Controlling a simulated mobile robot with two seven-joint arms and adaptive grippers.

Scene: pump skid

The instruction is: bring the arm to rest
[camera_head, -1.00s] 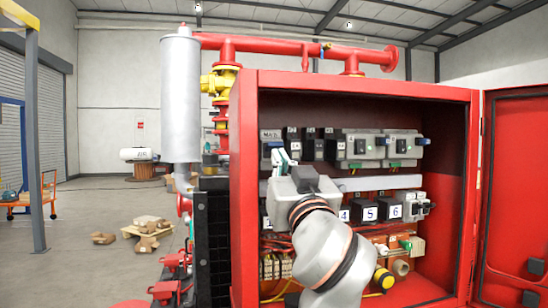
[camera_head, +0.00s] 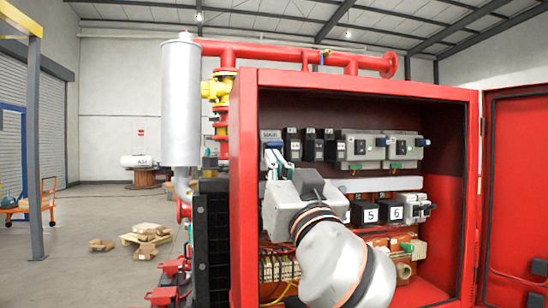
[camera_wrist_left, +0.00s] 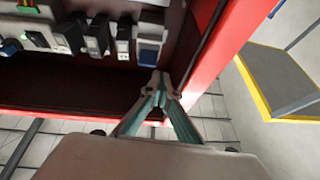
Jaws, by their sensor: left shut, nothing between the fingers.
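My left arm reaches from the lower right into the open red cabinet (camera_head: 243,200). My left gripper (camera_head: 273,152) points up in front of the "MAIN" switch (camera_head: 270,136) at the upper left of the panel. Its thin teal-and-grey fingers are shut with nothing between them; the left wrist view shows the closed fingertips (camera_wrist_left: 158,82) just below the end switch of the row (camera_wrist_left: 150,45). I cannot tell whether they touch it. The gripper body hides part of the lower row. My right gripper is not in view.
Black breakers (camera_head: 309,146) and grey switch units (camera_head: 360,148) fill the upper row. Units labelled 5 (camera_head: 370,213) and 6 (camera_head: 396,210) sit below. The cabinet door (camera_head: 515,190) stands open at right. A silver cylinder (camera_head: 181,110) and black grille (camera_head: 212,240) stand at left.

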